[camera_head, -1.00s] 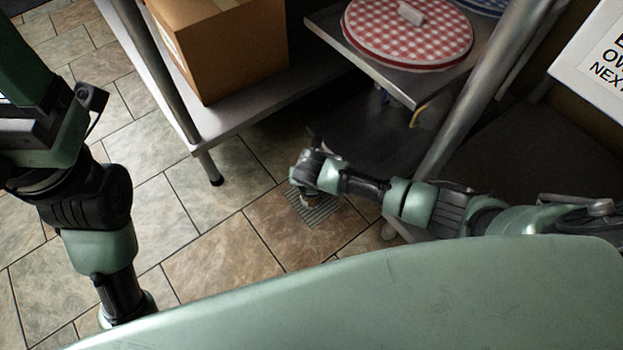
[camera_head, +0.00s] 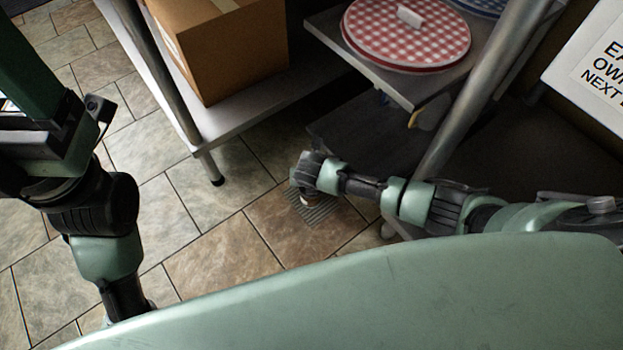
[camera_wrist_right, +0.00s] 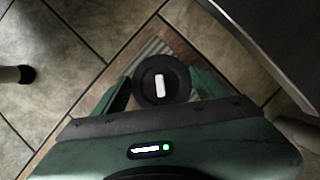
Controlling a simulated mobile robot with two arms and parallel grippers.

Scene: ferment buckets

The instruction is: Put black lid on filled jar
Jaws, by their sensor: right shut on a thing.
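In the right wrist view, a round black lid (camera_wrist_right: 161,80) with a white bar handle on top sits between the two fingers of my right gripper (camera_wrist_right: 160,88), which is shut on it. The lid is held above the tiled floor. In the head view my right arm reaches in from the right and ends over the floor, with its fingers mostly hidden under the wrist. My left arm comes down at the left, and its gripper is out of sight. I see no filled jar in either view.
A metal shelf (camera_head: 222,122) holds a cardboard box (camera_head: 225,45). A white sign (camera_head: 605,70) is at right. A floor drain grate (camera_head: 322,212) lies below my right wrist. Tiles at left are clear.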

